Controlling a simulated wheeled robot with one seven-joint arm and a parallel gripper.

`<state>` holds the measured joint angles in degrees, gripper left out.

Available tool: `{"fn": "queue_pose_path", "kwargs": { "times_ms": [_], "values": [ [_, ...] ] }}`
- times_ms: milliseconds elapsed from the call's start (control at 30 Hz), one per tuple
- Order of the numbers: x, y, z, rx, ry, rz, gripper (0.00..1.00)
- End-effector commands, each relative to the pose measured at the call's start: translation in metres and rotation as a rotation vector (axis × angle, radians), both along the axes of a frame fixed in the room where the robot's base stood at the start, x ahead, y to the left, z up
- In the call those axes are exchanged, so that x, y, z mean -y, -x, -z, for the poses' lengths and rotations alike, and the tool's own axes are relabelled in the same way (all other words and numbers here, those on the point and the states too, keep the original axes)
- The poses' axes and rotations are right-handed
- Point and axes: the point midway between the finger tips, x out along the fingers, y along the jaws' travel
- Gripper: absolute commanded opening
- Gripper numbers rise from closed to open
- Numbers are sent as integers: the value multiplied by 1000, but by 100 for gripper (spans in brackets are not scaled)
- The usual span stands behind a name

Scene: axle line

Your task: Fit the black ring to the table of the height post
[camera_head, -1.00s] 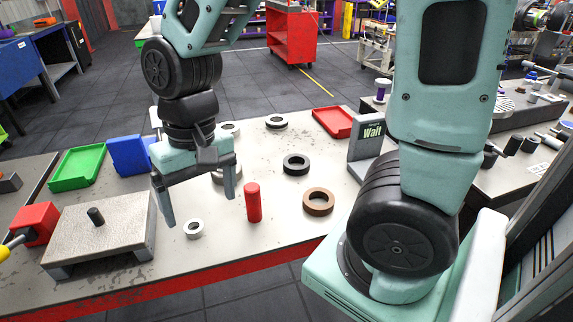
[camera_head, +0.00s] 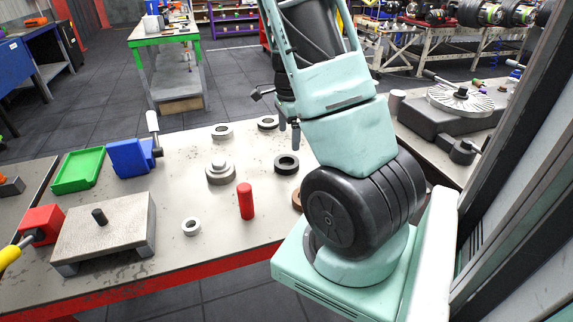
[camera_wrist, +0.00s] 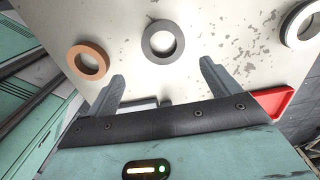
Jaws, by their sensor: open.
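The black ring (camera_head: 286,172) lies flat on the workbench, right of the stepped grey metal piece. What looks like the same dark ring (camera_wrist: 147,43) is in the wrist view, ahead of and between the fingertips, with nothing gripped. My gripper (camera_wrist: 162,69) is open and empty above the bench. In the head view it is mostly hidden by my arm, with finger ends showing above the bench. A pale plate on feet (camera_head: 130,226) with a short dark peg (camera_head: 99,216) stands at the bench's left. I cannot tell which thing is the height post.
A brown ring (camera_wrist: 78,65) lies left of the dark ring in the wrist view. A red tray (camera_wrist: 278,101) is at right.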

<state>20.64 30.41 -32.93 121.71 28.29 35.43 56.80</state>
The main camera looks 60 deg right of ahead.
Motion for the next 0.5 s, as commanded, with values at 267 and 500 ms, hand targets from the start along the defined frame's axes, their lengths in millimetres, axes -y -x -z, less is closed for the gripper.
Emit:
{"fn": "queue_pose_path", "kwargs": {
  "times_ms": [267,500],
  "values": [
    [0,0,44,-2,-1,-1,88],
    [0,-3,61,-2,-3,-2,88]
  ]
}}
